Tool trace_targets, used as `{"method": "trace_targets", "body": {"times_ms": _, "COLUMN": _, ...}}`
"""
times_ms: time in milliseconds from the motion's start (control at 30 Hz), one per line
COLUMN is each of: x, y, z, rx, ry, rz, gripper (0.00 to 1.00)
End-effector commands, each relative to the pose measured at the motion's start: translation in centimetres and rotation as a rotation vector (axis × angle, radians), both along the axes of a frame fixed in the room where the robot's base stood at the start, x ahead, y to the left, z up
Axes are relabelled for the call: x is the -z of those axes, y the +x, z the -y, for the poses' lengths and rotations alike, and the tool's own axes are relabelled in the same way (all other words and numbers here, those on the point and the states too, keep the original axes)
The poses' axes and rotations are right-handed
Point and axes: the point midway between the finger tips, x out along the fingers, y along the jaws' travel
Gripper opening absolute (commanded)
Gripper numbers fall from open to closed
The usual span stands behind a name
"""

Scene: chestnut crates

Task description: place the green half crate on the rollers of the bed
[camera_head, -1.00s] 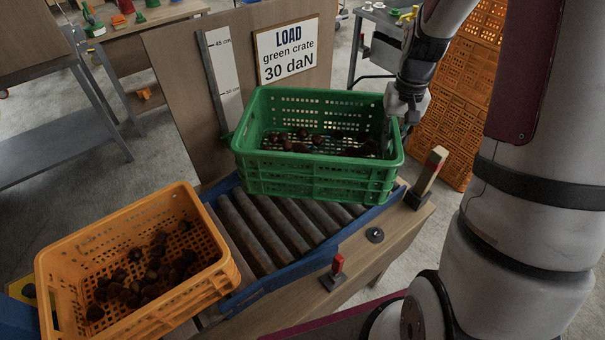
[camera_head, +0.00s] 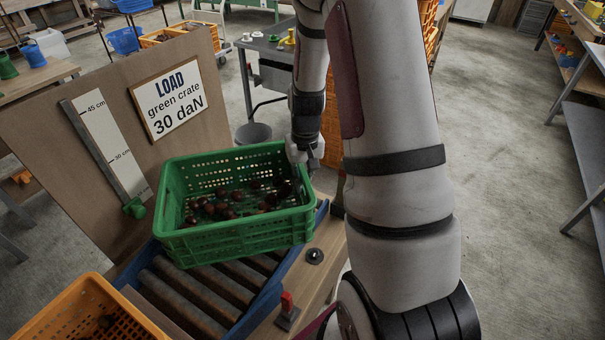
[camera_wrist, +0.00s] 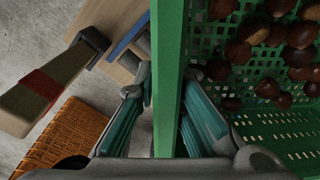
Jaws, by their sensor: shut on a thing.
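The green half crate (camera_head: 240,238) holds several dark chestnuts and is over the far end of the roller bed. Its right wall is in my gripper (camera_head: 304,158). In the wrist view my gripper (camera_wrist: 167,85) is shut, with one finger on each side of the green wall. The bed's bare rollers (camera_head: 185,302) show in front of the crate, inside a blue frame (camera_head: 262,308). The crate hides the rollers beneath it, and I cannot tell whether its bottom touches them. The crate looks roughly level.
An orange crate (camera_head: 72,312) with chestnuts stands at the lower left. Behind the bed rise a board with a height scale (camera_head: 108,147) and a load sign (camera_head: 168,98). A red-topped block (camera_head: 287,310) and a black knob (camera_head: 315,256) sit on the wooden edge.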

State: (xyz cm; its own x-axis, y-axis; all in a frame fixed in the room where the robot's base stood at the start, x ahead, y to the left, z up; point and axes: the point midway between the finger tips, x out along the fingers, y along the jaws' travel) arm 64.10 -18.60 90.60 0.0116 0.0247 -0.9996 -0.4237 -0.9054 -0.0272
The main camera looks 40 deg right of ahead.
Motion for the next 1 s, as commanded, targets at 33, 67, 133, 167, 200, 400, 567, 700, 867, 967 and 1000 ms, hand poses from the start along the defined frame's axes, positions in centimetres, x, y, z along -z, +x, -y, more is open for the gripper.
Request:
{"method": "trace_targets", "body": {"times_ms": 33, "x": 0.3, "y": 0.0, "z": 0.0, "rx": 0.001, "ry": 0.001, "rz": 0.0, "gripper": 0.0}}
{"method": "trace_targets", "body": {"times_ms": 67, "x": 0.5, "y": 0.0, "z": 0.0, "rx": 0.001, "ry": 0.001, "rz": 0.0, "gripper": 0.0}}
{"method": "trace_targets", "body": {"times_ms": 133, "x": 1.3, "y": 0.0, "z": 0.0, "rx": 0.001, "ry": 0.001, "rz": -0.001, "gripper": 0.0}}
{"method": "trace_targets", "body": {"times_ms": 167, "x": 1.7, "y": 0.0, "z": -0.1, "rx": 0.001, "ry": 0.002, "rz": -0.001, "gripper": 0.0}}
{"method": "trace_targets", "body": {"times_ms": 200, "x": 2.2, "y": 0.0, "z": 0.0, "rx": 0.001, "ry": 0.001, "rz": -0.001, "gripper": 0.0}}
{"method": "trace_targets", "body": {"times_ms": 400, "x": 3.5, "y": 0.1, "z": 0.0, "rx": 0.0, "ry": 0.0, "rz": 0.002, "gripper": 0.0}}
{"method": "trace_targets", "body": {"times_ms": 567, "x": 3.4, "y": 0.1, "z": 0.0, "rx": 0.0, "ry": 0.0, "rz": 0.003, "gripper": 0.0}}
{"method": "trace_targets", "body": {"times_ms": 700, "x": 3.6, "y": 0.1, "z": 0.0, "rx": 0.0, "ry": 0.0, "rz": 0.002, "gripper": 0.0}}
{"method": "trace_targets", "body": {"times_ms": 867, "x": 3.7, "y": 0.0, "z": 0.0, "rx": 0.0, "ry": 0.0, "rz": -0.001, "gripper": 0.3}}
{"method": "trace_targets", "body": {"times_ms": 967, "x": 3.7, "y": 0.0, "z": 0.0, "rx": 0.0, "ry": 0.0, "rz": -0.001, "gripper": 0.3}}
{"method": "trace_targets", "body": {"times_ms": 1000, "x": 3.7, "y": 0.0, "z": 0.0, "rx": 0.0, "ry": 0.0, "rz": 0.0, "gripper": 0.3}}
